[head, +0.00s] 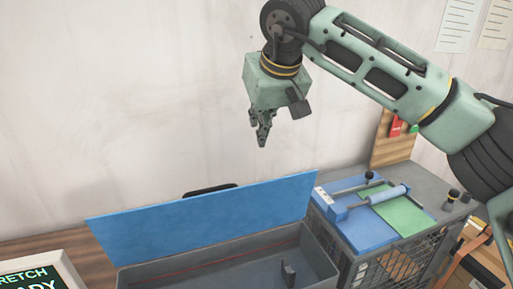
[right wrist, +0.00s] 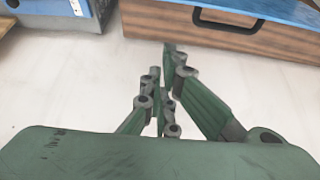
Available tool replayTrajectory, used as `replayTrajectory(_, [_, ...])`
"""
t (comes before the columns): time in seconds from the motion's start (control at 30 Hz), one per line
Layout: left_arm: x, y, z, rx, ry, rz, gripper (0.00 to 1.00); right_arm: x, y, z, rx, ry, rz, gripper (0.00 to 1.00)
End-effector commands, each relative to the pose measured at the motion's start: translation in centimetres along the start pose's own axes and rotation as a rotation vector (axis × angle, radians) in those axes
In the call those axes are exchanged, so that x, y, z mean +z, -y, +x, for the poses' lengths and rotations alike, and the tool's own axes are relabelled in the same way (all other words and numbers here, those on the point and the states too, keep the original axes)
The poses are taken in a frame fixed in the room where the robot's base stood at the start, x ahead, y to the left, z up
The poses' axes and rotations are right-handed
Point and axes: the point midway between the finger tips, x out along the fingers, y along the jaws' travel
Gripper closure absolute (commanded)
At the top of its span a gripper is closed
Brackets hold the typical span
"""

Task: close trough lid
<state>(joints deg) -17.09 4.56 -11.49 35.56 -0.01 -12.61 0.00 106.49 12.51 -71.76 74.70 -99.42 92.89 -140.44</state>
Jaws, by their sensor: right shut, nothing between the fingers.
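The grey trough (head: 318,252) stands at the lower middle of the head view, its inside exposed. Its blue lid (head: 205,212) is raised along the far side, and a black handle (head: 210,189) shows behind its upper edge. My right gripper (head: 262,143) hangs above the lid, fingers down, shut and empty, touching nothing. In the right wrist view, its fingers (right wrist: 165,75) are close together, with the black handle (right wrist: 228,22) and a strip of the blue lid (right wrist: 290,10) beyond them. My left gripper is not in view.
A grey unit (head: 455,190) with blue and green panels and a roller stands right of the trough. A screen (head: 40,275) is at the lower left. The wooden bench (head: 40,245) runs along the pale wall (head: 110,110). The space around my right gripper is clear.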

Motion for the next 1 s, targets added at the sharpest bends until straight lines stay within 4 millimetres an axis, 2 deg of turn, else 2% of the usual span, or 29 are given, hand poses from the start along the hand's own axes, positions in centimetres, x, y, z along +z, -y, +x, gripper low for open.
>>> replayTrajectory(0.17, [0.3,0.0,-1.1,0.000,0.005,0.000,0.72,0.1,0.1,2.6,-0.002,0.008,-0.001,1.00])
replayTrajectory(0.5, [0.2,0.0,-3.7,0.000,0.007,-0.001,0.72,0.2,0.2,9.6,-0.006,0.006,0.000,1.00])
replayTrajectory(0.8, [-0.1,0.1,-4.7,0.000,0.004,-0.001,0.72,3.0,0.2,8.4,-0.006,0.003,0.000,1.00])
replayTrajectory(1.0, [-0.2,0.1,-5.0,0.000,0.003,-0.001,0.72,3.9,0.1,8.3,-0.005,0.003,0.001,1.00])
